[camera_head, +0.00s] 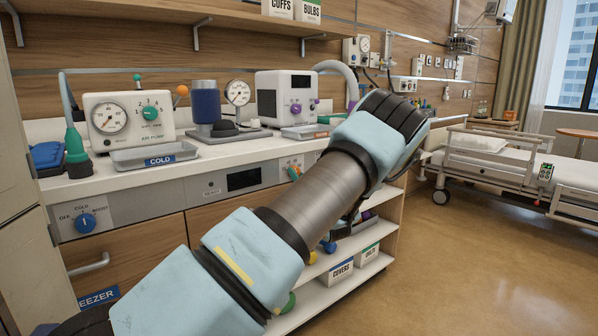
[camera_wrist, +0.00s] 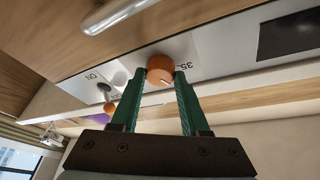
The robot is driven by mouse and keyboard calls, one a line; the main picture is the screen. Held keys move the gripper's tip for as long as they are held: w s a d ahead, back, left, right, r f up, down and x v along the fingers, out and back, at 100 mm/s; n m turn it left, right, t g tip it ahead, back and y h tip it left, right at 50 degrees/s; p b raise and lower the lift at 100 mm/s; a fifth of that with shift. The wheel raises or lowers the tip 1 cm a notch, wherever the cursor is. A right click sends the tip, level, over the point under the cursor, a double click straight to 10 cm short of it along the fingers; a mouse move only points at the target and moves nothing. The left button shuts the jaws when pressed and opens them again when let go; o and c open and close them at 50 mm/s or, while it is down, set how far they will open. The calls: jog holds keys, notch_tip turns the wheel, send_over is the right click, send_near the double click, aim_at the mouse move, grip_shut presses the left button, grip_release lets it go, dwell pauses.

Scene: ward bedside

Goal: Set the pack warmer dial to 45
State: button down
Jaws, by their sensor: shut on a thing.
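The orange dial (camera_wrist: 160,68) sits on a light panel in the wrist view, which looks at it nearly upside down. A white pointer line shows on its face. A printed 35 (camera_wrist: 184,66) is beside it; I cannot make out a 45. My gripper (camera_wrist: 160,78) has its green fingers shut on the dial, one on each side. In the head view, a small part of the orange dial (camera_head: 298,170) shows on the counter's front panel, beside my forearm, which hides most of my gripper.
A dark display (camera_head: 244,180) is left of the dial on the front panel. A blue freezer knob (camera_head: 85,223) is at far left. The counter above holds an air pump (camera_head: 130,120) and a COLD tray (camera_head: 155,155). A shelf with boxes (camera_head: 341,270) stands below. The floor at right is clear.

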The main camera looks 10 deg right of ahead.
jog(key=m+h+p, duration=0.1)
jog(key=m, duration=0.1)
jog(key=m+p, duration=0.2)
jog(key=m+g+h+p, duration=0.1)
jog(key=m, duration=0.1)
jog(key=shift+a+r+m+h, duration=0.1)
jog(key=shift+r+m+h, duration=0.2)
jog(key=shift+r, duration=0.05)
jog(key=shift+s+m+g+h+p, duration=0.1)
jog(key=shift+m+g+h+p, duration=0.45)
jog(key=shift+m+p, duration=1.25)
jog(key=shift+g, duration=0.25)
jog(key=shift+f, duration=0.1)
jog(key=shift+c, duration=2)
grip_release()
jog(key=s+d+b, duration=0.1)
jog(key=s, duration=0.9)
jog(key=shift+s+d, duration=0.15)
jog(key=shift+s, duration=0.15)
